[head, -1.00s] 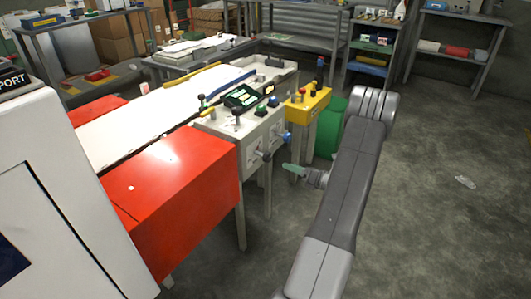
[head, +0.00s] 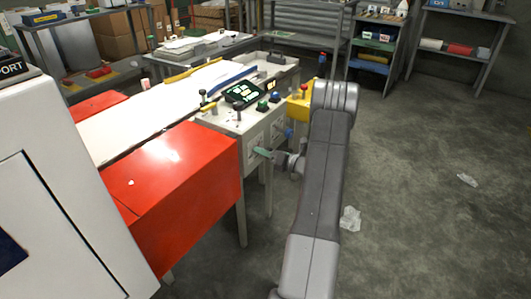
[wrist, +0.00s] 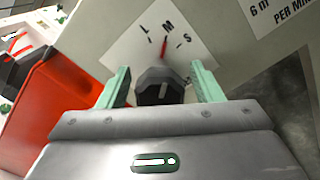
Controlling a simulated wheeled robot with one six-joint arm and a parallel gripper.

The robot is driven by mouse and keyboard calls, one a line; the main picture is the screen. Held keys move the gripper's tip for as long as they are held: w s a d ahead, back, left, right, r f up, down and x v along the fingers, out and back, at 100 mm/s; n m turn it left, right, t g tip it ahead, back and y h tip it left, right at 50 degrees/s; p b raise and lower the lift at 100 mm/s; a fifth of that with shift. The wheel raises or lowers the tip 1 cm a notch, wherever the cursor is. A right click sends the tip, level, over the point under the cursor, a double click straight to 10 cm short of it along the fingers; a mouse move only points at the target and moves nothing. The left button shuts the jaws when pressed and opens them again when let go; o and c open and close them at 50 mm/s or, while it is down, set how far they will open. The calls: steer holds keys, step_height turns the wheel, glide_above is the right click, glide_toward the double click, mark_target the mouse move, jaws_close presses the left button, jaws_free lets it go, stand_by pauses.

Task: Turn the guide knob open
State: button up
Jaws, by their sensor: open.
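A dark knob (wrist: 158,88) stands on a white dial plate (wrist: 150,40) marked L, M and S in the wrist view. A red pointer on the plate is near the M. My gripper (wrist: 161,80) has its green fingers open, one on each side of the knob. I cannot tell whether either finger touches it. In the head view my gripper (head: 262,152) is at the front face of the grey control box (head: 229,124), and that knob is not clearly visible there.
A plate reading "6 m PER MIN" (wrist: 285,12) is at the upper right in the wrist view. A red cover (head: 175,200) lies left of the box and a yellow box (head: 300,106) behind my arm. Open floor (head: 430,200) is on the right.

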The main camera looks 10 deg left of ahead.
steer(key=shift+c, duration=0.3)
steer(key=c, duration=0.9)
